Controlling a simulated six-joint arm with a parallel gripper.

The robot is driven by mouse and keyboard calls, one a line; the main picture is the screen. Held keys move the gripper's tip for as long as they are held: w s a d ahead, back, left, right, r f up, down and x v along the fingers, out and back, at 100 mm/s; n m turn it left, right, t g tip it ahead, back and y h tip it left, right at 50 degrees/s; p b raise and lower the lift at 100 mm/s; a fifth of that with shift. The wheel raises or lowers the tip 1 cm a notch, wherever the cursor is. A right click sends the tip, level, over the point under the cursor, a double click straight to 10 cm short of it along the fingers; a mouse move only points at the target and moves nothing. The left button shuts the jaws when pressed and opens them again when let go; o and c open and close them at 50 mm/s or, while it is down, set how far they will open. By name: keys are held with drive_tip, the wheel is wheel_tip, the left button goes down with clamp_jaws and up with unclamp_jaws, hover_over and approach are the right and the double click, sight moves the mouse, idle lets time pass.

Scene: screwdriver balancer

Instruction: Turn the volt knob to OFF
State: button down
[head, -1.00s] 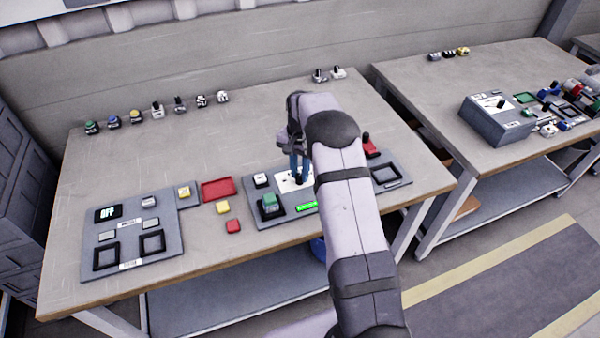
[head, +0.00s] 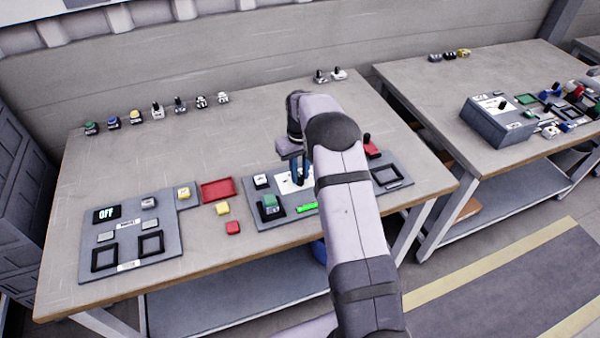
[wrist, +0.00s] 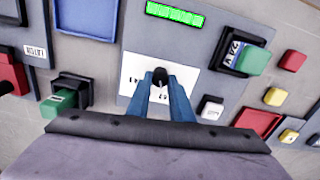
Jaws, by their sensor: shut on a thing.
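The volt knob (wrist: 160,73) is a small black knob on a white dial plate (wrist: 131,66) in the wrist view. My gripper (wrist: 160,83) is shut on it, with a blue finger on each side. The plate's markings are too small to read. In the head view the white plate (head: 284,186) shows in part on the right grey panel (head: 343,194). The blue fingers of my gripper (head: 300,170) reach down to it there, and the knob is hidden by them.
A lit green display (head: 307,207) and a green-topped switch (head: 270,203) are close to the dial. A red tray (head: 217,190) and loose yellow and red buttons lie left.

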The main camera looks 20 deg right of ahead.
sight(299, 176)
drive_tip(key=n, duration=0.4)
drive_tip(key=shift+r+n, duration=0.1)
drive_tip(key=shift+n, duration=1.8)
drive_tip(key=c, duration=1.6)
unclamp_jaws()
wheel_tip(299, 176, up, 7)
drive_tip(key=shift+b, duration=1.05)
drive_tip(key=shift+a+r, duration=0.1)
drive_tip(key=shift+r, duration=0.05)
